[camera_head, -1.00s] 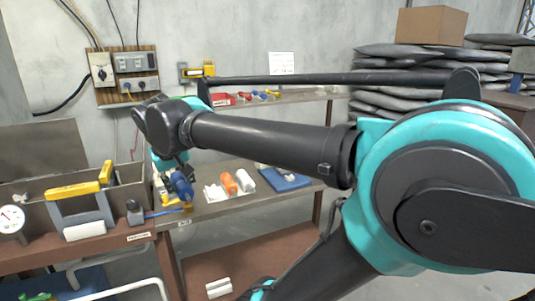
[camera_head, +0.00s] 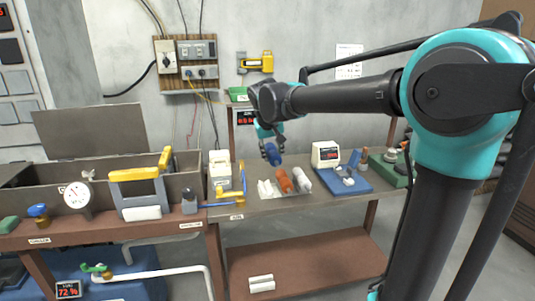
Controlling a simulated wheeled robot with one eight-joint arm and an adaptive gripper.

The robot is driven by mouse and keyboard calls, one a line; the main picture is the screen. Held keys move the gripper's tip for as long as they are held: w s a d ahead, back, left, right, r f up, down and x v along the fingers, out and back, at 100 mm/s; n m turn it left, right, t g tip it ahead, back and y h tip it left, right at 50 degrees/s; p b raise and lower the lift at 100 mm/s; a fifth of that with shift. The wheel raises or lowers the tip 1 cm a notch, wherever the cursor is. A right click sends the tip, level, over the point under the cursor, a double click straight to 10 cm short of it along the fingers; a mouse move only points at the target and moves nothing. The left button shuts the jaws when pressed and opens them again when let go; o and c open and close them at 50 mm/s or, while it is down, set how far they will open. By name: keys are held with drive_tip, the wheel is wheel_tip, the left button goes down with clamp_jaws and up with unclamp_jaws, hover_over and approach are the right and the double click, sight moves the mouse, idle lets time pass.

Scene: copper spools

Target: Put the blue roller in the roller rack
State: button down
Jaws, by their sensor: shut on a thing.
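My gripper (camera_head: 269,142) is shut on the blue roller (camera_head: 272,154), which it holds above the back part of the right-hand bench. The fingers are small and partly hidden by the wrist. I cannot tell whether this is the roller rack. The blue roller is apart from the bench top.
A blue board (camera_head: 350,182) with small parts and a white display box (camera_head: 325,155) stand to the right. A white and yellow device (camera_head: 222,175) stands to the left. A yellow-handled frame (camera_head: 138,190) stands on the left bench. The lower shelf (camera_head: 320,262) is mostly clear.

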drive_tip(key=shift+w+a+f, duration=0.15)
drive_tip(key=shift+a+f, duration=0.25)
drive_tip(key=shift+f, duration=1.6)
drive_tip(key=shift+w+a+f, duration=0.15)
drive_tip(key=shift+a+f, duration=0.25)
drive_tip(key=shift+f, duration=1.6)
drive_tip(key=shift+w+a+f, duration=0.15)
drive_tip(key=shift+a+f, duration=0.25)
drive_tip(key=shift+f, duration=1.6)
drive_tip(key=shift+f, duration=0.1)
drive_tip(key=c, duration=0.9)
unclamp_jaws()
drive_tip(key=d+v, duration=0.1)
drive_tip(key=v, duration=1.1)
drive_tip(key=shift+a, duration=0.4)
